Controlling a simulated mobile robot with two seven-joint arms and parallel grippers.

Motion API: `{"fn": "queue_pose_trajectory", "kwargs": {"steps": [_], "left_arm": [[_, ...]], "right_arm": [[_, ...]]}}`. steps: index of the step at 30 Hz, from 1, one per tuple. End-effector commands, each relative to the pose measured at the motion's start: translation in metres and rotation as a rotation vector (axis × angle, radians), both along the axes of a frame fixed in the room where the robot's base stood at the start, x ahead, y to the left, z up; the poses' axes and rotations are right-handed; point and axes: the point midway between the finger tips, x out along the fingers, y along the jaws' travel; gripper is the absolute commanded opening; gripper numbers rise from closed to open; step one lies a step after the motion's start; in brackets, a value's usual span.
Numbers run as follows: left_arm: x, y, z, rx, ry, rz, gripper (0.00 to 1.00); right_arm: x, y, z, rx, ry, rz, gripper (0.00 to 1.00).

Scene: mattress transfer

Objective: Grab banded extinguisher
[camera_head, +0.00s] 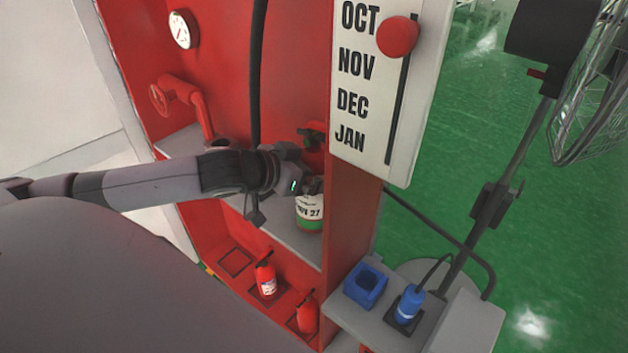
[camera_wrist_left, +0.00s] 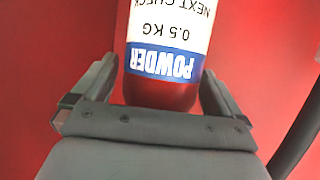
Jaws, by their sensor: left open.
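An extinguisher (camera_head: 310,212) with a white label, a dated line and a green band low on its body stands on the grey shelf of the red cabinet. Its top is partly hidden by my left gripper (camera_head: 303,183), which is over it. In the left wrist view, a red extinguisher body (camera_wrist_left: 160,92) with a white label and a blue "POWDER" band, seen upside down, lies between the fingers of my open left gripper (camera_wrist_left: 158,85). Finger contact cannot be told. My right gripper is not in view.
Two small red extinguishers (camera_head: 266,279) (camera_head: 307,315) stand on the lower shelf beside an empty square mark (camera_head: 235,262). A blue box (camera_head: 366,284) and blue extinguisher (camera_head: 409,305) are on the grey side ledge. A month board (camera_head: 372,150) and red post are close right of my gripper.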

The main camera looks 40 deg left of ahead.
Motion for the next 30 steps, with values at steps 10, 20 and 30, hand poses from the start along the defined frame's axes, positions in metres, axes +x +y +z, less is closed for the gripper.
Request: {"fn": "queue_pose_trajectory", "kwargs": {"steps": [10, 20, 30], "left_arm": [[0.0, 0.0, 0.0, 0.0, 0.0, 0.0, 0.32], [0.001, 0.0, 0.004, -0.001, -0.01, -0.002, 0.04], [0.001, 0.0, 0.029, 0.001, -0.015, -0.003, 0.04]], "right_arm": [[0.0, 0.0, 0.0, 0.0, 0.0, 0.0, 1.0], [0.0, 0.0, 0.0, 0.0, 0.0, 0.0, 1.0], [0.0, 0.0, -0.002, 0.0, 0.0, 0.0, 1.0]]}}
